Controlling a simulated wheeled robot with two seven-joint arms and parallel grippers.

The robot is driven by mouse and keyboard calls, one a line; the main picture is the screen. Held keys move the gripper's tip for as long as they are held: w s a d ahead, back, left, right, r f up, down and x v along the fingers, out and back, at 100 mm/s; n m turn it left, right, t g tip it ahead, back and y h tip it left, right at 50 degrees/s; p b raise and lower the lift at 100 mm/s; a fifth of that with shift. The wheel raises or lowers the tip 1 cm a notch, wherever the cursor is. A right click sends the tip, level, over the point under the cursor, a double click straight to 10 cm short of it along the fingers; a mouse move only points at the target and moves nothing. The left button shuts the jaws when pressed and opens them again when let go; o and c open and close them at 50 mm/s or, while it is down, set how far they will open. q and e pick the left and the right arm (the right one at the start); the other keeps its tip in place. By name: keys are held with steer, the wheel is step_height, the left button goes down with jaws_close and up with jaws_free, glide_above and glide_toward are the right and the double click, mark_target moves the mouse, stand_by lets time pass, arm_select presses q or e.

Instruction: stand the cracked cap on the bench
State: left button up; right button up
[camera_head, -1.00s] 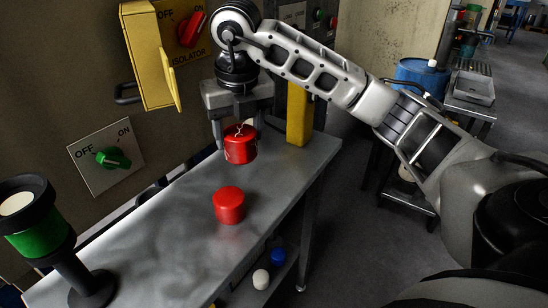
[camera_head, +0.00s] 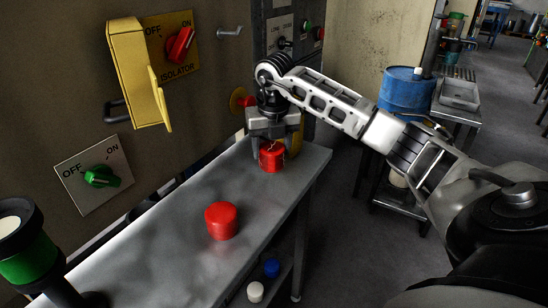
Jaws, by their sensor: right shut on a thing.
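The cracked cap (camera_head: 271,158) is red with pale crack lines on its side. My right gripper (camera_head: 272,140) is shut on it from above, near the far end of the bench (camera_head: 170,238). The cap is upright and its lower edge is at or just above the bench top; I cannot tell if it touches. A plain red cap (camera_head: 221,221) stands on the bench nearer to me, apart from the gripper. My left gripper is not in view.
A yellow block (camera_head: 296,135) stands behind the right gripper. A yellow isolator box (camera_head: 137,75) and a green switch (camera_head: 102,176) are on the wall.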

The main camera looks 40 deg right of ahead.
mark_target(274, 160)
steer(key=shift+d+f, duration=0.3)
steer(key=shift+f, duration=0.05)
step_height(274, 160, down, 2)
steer(key=shift+d+f+p, duration=0.15)
steer(key=shift+f+p, duration=0.05)
steer(key=shift+p, duration=0.2)
steer(key=shift+f, duration=0.5)
steer(key=o, duration=1)
steer(key=shift+f, duration=0.15)
